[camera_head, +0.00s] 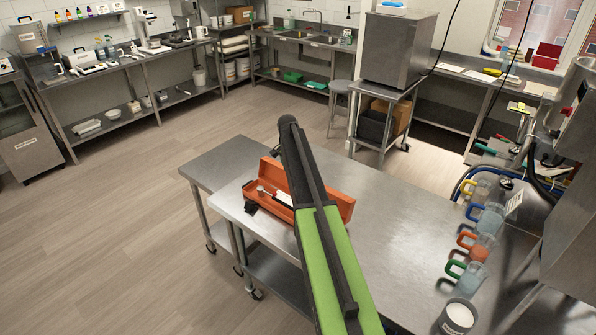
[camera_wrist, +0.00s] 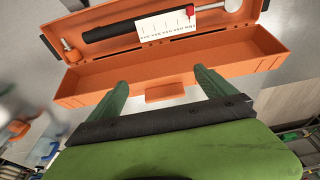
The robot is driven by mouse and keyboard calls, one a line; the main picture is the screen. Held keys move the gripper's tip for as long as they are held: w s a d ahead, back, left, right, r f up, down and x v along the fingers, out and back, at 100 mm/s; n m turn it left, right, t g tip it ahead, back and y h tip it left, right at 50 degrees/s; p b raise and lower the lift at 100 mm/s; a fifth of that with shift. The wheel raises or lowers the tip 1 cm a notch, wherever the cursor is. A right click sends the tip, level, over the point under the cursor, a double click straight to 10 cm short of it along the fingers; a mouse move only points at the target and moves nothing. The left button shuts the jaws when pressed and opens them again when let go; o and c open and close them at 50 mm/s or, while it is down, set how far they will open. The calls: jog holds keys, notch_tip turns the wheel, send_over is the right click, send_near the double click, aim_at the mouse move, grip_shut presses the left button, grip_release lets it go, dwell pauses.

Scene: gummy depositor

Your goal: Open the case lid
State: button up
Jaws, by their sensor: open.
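The orange case (camera_head: 268,205) lies on the steel table, partly hidden behind my arm in the head view. In the wrist view the case (camera_wrist: 72,53) is open. Its lid (camera_wrist: 165,75) is folded back toward my gripper, empty side up, with a small tab (camera_wrist: 165,92) on its near edge.
The steel table (camera_head: 400,235) is clear right of the case. Several jugs with coloured handles (camera_head: 484,220) and a white-topped container (camera_head: 458,316) stand along its right side. A steel machine (camera_head: 575,220) stands at the far right. The floor (camera_head: 120,215) at left is open.

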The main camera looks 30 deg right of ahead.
jog(key=p+v, duration=1.3)
jog(key=v, duration=0.2)
jog(key=shift+w, duration=0.1)
jog(key=s+a+f+n+b, duration=0.1)
jog(key=s+a+f+b, duration=0.1)
jog(key=a+f+b, duration=0.55)
jog(key=s+a+f+n+b, duration=0.1)
jog(key=s+a+f+b, duration=0.2)
jog(key=a+f+b, duration=0.5)
jog(key=s+a+f+n+b, duration=0.2)
jog(key=s+a, duration=0.3)
jog(key=s, duration=0.3)
jog(key=s+a+f+n+y+b, duration=0.1)
jog(key=s+a+f+n+b, duration=0.2)
jog(key=s, duration=0.4)
jog(key=s+a+f+n+g+y+b, duration=0.1)
jog(key=s+a+f+n+b, duration=0.1)
jog(key=s+a+n, duration=0.4)
jog(key=s+f, duration=0.1)
jog(key=s, duration=0.1)
jog(key=shift+s+a+f+b, duration=0.3)
jog(key=shift+f+b, duration=0.1)
